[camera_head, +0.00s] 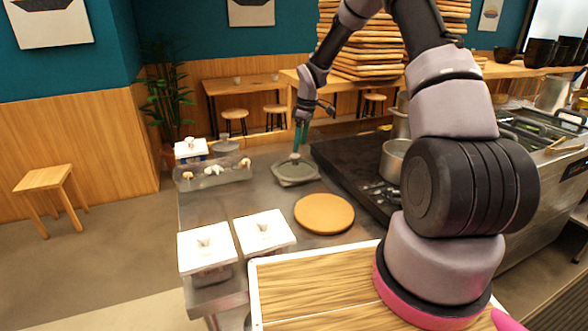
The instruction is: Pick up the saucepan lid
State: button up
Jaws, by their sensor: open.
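A flat grey-green lid-like piece (297,174) with a small pale knob on top lies on the steel counter, left of the black cooktop. I take it to be the saucepan lid. My gripper (297,149) points down right above it, its teal fingers at the knob. The fingers are open; whether they touch the knob is too small to tell. A metal saucepan (393,162) stands on the black cooktop to the right, partly hidden by my arm.
A round wooden board (324,213) lies on the counter in front of the lid. Two white-lidded containers (207,248) stand at the front left. A clear tray (212,174) with small items sits left of the lid. Stacked wooden boards (362,60) rise behind.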

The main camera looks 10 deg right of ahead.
aim_at(295, 155)
jog(key=f, duration=0.2)
jog(key=a+f, duration=0.1)
jog(key=f, duration=0.3)
jog(key=shift+w+a+f, duration=0.2)
jog(key=shift+w+a, duration=0.1)
jog(key=shift+a, duration=0.1)
grip_shut()
